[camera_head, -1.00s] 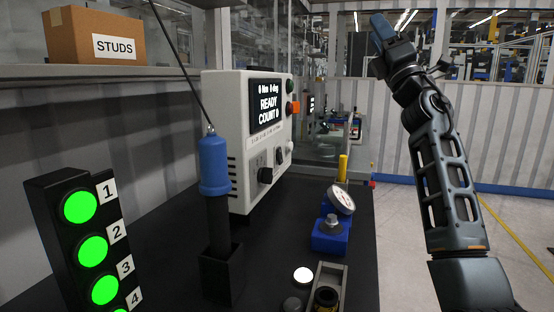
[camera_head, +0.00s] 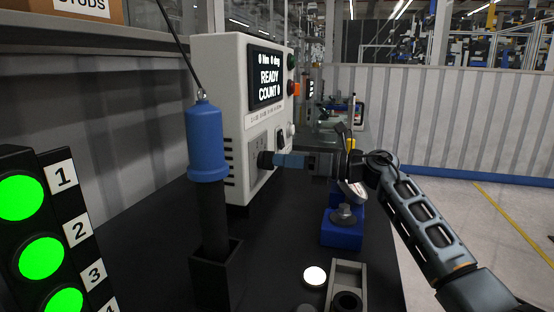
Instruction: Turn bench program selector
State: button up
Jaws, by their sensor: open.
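The white control box (camera_head: 222,88) stands on the dark bench, its screen (camera_head: 267,78) reading "READY COUNT 0". The fingers are open.
A blue-handled tool (camera_head: 207,145) stands in a black holder in front of the box. A blue block with a dial gauge (camera_head: 342,232) stands below my arm. A grey tray (camera_head: 349,277) and a white disc (camera_head: 314,276) lie nearer. Green numbered lights (camera_head: 41,258) stand at left.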

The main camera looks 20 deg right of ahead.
aim_at(267, 160)
jog(key=shift+x, duration=1.3)
jog(key=shift+c, duration=0.3)
grip_shut()
